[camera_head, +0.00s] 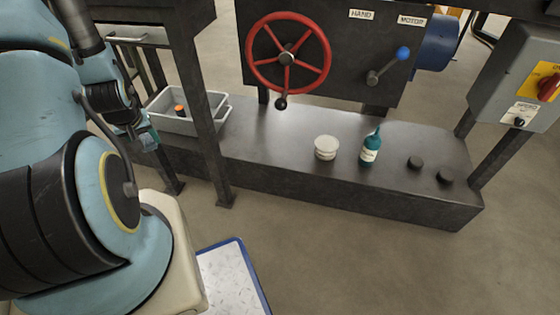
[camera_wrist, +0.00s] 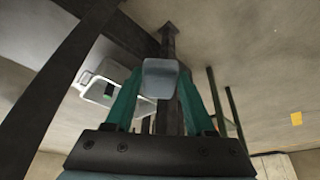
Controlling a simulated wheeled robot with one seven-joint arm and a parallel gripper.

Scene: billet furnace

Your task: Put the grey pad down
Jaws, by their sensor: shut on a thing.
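In the wrist view the grey pad (camera_wrist: 160,78) is a small rounded block between the two green fingers of my gripper (camera_wrist: 160,92). The fingers are shut on it and it is clear of any surface that I can see. In the head view my arm is at the left, and the gripper end (camera_head: 148,138) is small and partly hidden by the arm and a dark post. I cannot make out the pad there.
A grey bin (camera_head: 215,124) with an orange-topped item (camera_head: 179,110) stands left on the dark bench (camera_head: 270,160). A white tub (camera_head: 326,148), a teal bottle (camera_head: 370,148) and two dark knobs (camera_head: 415,162) are to its right. A red handwheel (camera_head: 288,54) hangs above. A blue-edged white mat (camera_head: 228,278) lies below.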

